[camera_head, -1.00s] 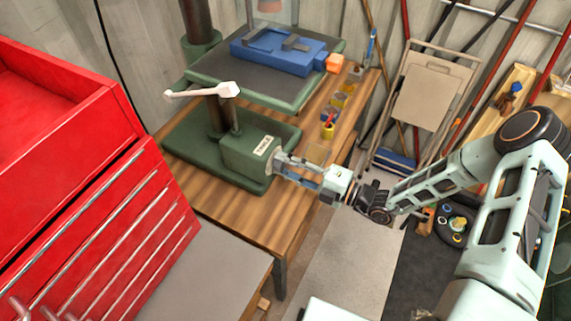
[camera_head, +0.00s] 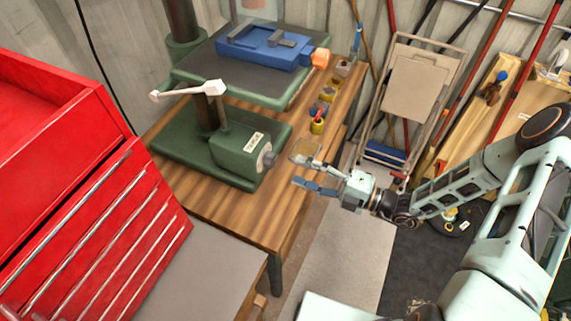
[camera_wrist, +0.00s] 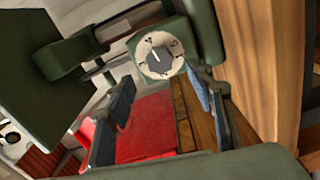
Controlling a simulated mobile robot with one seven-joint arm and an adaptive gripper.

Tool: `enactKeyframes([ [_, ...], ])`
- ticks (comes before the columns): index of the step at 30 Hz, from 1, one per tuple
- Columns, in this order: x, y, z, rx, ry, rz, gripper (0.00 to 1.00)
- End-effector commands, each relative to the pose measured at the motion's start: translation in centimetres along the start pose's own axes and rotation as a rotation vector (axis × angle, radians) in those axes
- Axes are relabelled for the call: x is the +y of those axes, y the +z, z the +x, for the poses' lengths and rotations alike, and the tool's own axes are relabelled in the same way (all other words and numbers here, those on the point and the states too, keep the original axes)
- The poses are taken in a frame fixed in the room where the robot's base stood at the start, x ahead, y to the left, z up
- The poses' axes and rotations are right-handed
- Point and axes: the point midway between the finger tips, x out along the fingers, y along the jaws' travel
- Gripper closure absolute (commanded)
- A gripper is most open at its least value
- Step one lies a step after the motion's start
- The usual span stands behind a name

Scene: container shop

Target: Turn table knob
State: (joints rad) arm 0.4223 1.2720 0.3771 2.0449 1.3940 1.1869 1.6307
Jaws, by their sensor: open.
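The table knob is a round pale dial (camera_head: 268,160) on the right end of the green machine box (camera_head: 238,150).
The machine stands on a wooden bench (camera_head: 225,210) with a white crank handle (camera_head: 188,91) and a blue vise (camera_head: 265,48). Small cups (camera_head: 318,122) line the bench's right side. A red tool cabinet (camera_head: 90,200) is at left.

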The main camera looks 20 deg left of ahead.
Motion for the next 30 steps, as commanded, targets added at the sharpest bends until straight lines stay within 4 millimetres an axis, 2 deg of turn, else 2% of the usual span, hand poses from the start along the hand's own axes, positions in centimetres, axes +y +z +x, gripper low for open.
enactKeyframes([
  [3, 0.0, 0.1, -2.1, -0.002, 0.000, 0.001, 0.51],
  [9, 0.0, 0.0, -3.8, 0.000, 0.000, 0.001, 0.51],
  [26, 0.0, -0.1, -4.0, 0.002, -0.001, 0.000, 0.51],
  [30, -0.9, -0.5, -3.9, 0.049, -0.062, -0.065, 0.51],
])
